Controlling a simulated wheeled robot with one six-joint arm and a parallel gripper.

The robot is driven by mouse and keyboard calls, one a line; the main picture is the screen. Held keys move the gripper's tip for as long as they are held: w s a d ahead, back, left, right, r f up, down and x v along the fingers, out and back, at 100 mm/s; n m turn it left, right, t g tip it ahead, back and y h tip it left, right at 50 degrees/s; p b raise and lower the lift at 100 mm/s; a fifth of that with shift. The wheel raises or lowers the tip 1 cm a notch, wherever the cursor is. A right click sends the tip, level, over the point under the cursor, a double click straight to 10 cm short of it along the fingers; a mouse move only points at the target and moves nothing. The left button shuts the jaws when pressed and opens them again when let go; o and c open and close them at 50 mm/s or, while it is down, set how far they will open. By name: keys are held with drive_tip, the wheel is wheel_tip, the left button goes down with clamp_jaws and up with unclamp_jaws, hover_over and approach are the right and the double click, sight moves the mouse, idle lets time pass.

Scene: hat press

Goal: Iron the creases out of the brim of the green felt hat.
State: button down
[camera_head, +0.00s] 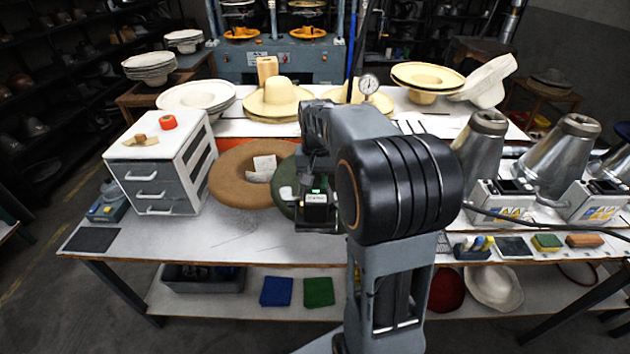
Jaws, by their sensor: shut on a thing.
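My arm and gripper cover the rest, so any creases in the brim are hidden. My gripper (316,222) is low over the front of the green hat. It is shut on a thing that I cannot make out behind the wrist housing. I cannot tell whether that thing touches the brim. No iron shows clearly in view.
A drawer cabinet (160,172) stands left, with a blue-grey device (108,205) and a dark mat (92,240) beside it. Straw hats (280,100) fill the back. Metal cones (480,150) and control boxes (503,200) crowd the right. The table's front left is clear.

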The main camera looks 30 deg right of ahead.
drive_tip(key=shift+w+r+p, duration=0.15)
drive_tip(key=shift+r+p, duration=2)
drive_tip(key=shift+r, duration=0.85)
